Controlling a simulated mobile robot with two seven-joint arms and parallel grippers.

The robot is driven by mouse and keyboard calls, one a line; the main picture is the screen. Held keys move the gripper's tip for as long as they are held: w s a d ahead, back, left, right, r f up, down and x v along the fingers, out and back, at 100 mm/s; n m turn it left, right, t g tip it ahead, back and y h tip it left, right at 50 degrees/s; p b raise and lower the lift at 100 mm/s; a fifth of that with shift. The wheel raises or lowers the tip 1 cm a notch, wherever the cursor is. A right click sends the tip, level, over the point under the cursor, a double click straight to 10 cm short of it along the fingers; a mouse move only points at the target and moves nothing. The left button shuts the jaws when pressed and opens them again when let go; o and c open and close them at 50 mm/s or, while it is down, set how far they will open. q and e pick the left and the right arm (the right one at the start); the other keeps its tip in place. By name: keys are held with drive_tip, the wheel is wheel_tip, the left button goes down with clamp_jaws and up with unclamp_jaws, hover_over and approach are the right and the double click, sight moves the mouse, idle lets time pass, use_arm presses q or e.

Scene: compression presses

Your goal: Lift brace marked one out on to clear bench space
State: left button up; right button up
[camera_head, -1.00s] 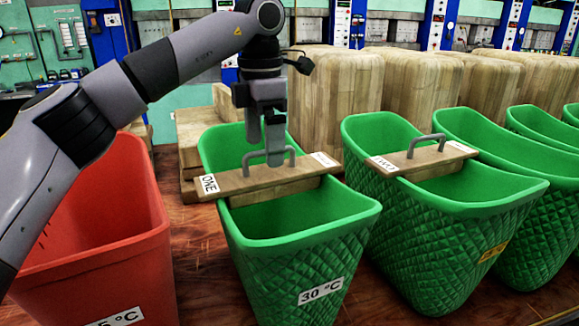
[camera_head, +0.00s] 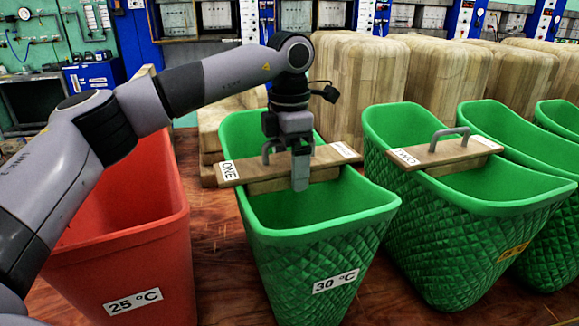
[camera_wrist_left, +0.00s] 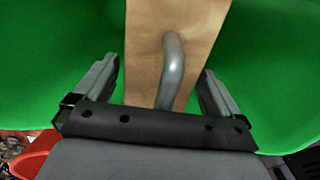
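The brace marked ONE (camera_head: 262,172) is a wooden plank with a grey arched handle (camera_head: 268,150). It lies across the rim of the green bin labelled 30 °C (camera_head: 318,225). My left gripper (camera_head: 300,180) is over the brace, with one finger in front of its near edge; the other finger is hidden in the head view. In the left wrist view, its fingers (camera_wrist_left: 160,75) are spread wide on either side of the plank and handle (camera_wrist_left: 172,75). They appear apart from the handle. My right gripper is in neither view.
A red bin labelled 25 °C (camera_head: 120,270) stands at the left. Another green bin (camera_head: 425,235) with a second brace (camera_head: 445,152) stands close on the right, with more green bins beyond. Large wooden blocks (camera_head: 355,85) stand behind. Some bare bench (camera_head: 215,245) shows between the red and green bins.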

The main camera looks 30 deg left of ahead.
use_arm(q)
drive_tip(key=c, duration=1.4)
drive_tip(key=shift+o, duration=0.2)
drive_tip(key=shift+r, duration=0.15)
drive_tip(key=shift+w+r, duration=0.1)
drive_tip(key=shift+r, duration=0.4)
wheel_tip(320, 180, up, 19)
drive_tip(key=p, duration=0.1)
drive_tip(key=shift+f, duration=0.1)
